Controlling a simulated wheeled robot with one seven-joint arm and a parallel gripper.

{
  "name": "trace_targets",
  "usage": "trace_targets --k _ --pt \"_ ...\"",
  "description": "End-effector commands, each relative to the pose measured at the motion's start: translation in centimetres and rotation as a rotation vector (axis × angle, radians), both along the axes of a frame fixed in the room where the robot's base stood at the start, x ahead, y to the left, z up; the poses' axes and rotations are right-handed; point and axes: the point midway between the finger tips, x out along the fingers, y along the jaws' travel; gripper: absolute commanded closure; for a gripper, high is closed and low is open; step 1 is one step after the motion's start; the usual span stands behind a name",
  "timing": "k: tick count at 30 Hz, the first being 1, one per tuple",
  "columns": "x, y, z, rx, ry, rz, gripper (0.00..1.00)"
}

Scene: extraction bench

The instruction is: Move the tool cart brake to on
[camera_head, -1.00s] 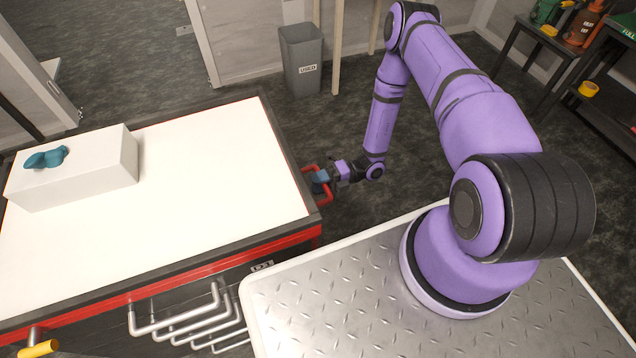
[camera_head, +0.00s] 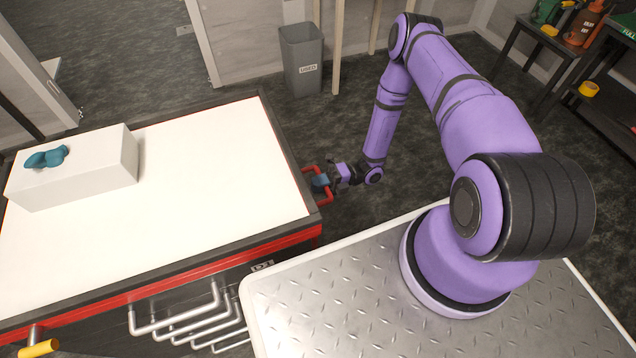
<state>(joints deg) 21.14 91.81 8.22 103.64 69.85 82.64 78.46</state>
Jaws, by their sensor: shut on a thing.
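The tool cart (camera_head: 318,236) is red and dark-edged with a white top, standing at left. On its right end is a red bar handle (camera_head: 326,198) with a small blue part (camera_head: 320,181) between its arms. I cannot tell for sure whether this blue part is the brake, or what setting it shows. My gripper (camera_head: 330,180) reaches it from the right, low beside the cart end. Its dark fingers are shut at the blue part; the exact contact is too small to see.
A white box (camera_head: 85,178) with a teal object (camera_head: 46,157) sits on the cart top. A yellow-ended lever (camera_head: 40,348) shows at lower left. Silver bent pipes (camera_head: 185,318) lie below the near side. A grey bin (camera_head: 302,62) stands behind.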

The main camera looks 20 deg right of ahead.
Motion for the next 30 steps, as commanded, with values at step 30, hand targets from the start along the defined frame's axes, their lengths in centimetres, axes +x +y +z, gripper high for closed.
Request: trace_targets --k 30 --pt "-0.1 0.5 -3.5 0.501 0.001 0.000 1.00"
